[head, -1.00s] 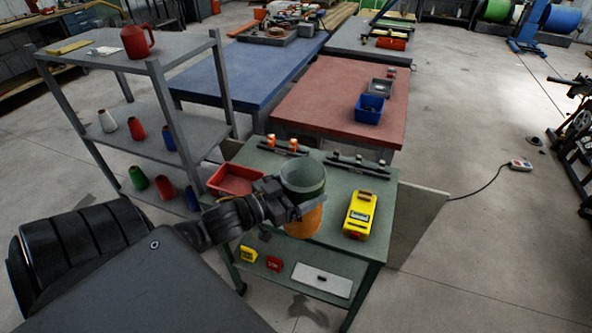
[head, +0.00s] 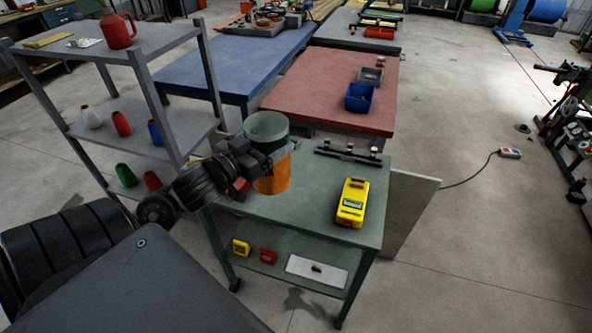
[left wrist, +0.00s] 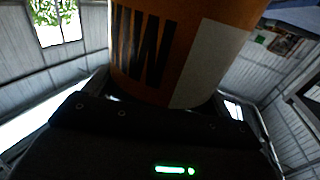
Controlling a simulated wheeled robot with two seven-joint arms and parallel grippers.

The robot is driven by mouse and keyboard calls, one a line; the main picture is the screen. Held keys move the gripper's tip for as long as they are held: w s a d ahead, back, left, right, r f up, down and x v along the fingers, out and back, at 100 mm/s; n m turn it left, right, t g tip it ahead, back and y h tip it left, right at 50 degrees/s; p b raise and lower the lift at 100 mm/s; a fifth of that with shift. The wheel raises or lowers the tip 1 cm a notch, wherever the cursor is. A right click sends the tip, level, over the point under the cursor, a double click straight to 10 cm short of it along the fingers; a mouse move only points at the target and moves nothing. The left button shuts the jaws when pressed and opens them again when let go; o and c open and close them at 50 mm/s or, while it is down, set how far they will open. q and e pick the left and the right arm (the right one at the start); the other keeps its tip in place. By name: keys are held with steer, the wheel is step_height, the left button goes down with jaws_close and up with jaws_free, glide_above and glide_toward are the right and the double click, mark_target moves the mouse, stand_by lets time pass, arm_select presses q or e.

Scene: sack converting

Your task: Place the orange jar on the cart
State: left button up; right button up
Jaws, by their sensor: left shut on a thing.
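The orange jar (head: 272,178) has a dark green upper part. My left gripper (head: 266,160) is shut on it from the left side and holds it upright over the back left part of the green cart (head: 290,207). I cannot tell whether its base touches the cart top. In the left wrist view the jar (left wrist: 200,50), with dark lettering and a pale label patch, fills the space between the fingers. My right gripper is not in view.
A yellow device (head: 352,202) stands on the cart's right part, with a dark rack (head: 348,156) behind. The red bin is mostly hidden by my gripper. The cart's front middle is clear. A grey shelf (head: 110,150) stands left, a red table (head: 330,95) behind.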

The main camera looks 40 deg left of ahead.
arm_select(q)
steer(key=w+d+f+b, duration=0.2)
steer(key=w+f+b, duration=0.2)
steer(key=w+f, duration=0.4)
step_height(320, 180, down, 2)
steer(key=shift+d+f, duration=0.15)
steer(key=shift+f, duration=0.1)
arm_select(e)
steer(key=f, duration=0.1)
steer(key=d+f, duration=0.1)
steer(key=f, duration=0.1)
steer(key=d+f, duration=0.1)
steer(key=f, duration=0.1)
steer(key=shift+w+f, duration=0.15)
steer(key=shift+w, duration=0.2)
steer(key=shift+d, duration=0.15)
arm_select(q)
steer(key=shift+f, duration=0.15)
steer(key=o, duration=1.1)
steer(key=shift+o, duration=0.7)
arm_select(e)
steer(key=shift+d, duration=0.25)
